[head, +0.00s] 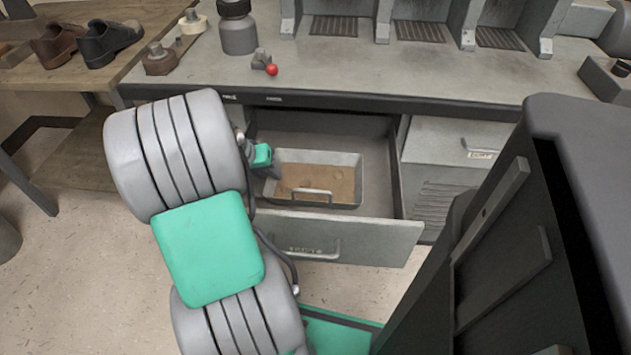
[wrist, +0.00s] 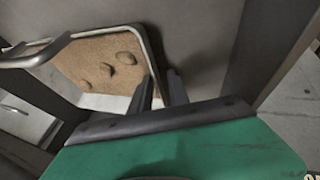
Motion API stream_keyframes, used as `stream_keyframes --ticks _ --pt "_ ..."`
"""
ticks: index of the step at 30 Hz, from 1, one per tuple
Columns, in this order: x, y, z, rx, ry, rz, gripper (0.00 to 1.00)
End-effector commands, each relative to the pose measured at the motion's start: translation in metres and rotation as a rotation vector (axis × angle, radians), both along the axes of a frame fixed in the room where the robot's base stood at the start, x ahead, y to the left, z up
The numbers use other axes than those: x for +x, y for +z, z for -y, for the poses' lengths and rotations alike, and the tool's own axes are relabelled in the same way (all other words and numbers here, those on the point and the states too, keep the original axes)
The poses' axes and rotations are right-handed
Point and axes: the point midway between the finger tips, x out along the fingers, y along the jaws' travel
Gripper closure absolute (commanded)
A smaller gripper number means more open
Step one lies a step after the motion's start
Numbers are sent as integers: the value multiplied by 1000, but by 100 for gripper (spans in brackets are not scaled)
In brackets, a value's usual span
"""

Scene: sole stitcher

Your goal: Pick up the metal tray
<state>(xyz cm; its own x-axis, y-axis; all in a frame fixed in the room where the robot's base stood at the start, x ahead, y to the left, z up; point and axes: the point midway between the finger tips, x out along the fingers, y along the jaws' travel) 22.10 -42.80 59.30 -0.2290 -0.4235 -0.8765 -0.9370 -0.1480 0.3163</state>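The metal tray (head: 345,157) lies in the open drawer, with a brown grainy layer inside and a bar handle on its front side. In the wrist view the tray (wrist: 149,50) fills the upper left, with several dark lumps on the brown layer. My gripper (head: 274,171) is at the tray's left end, low in the drawer. In the wrist view its two fingers (wrist: 159,82) stand apart, with the tray's rim running down towards the gap between them. I cannot tell whether either finger touches the rim.
Above is the workbench (head: 430,80), with a grey bottle (head: 238,30) and a red-knobbed lever (head: 271,70). A closed cabinet drawer (head: 460,142) is to the right. Shoes (head: 108,42) stand on a wooden table at left.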

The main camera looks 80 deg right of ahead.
Motion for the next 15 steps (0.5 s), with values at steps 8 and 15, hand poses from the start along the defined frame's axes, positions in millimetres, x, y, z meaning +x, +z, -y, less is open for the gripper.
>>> stream_keyframes --ticks 8,15 --pt "0 0 0 0 0 0 100" --pt "0 0 0 0 0 0 100"
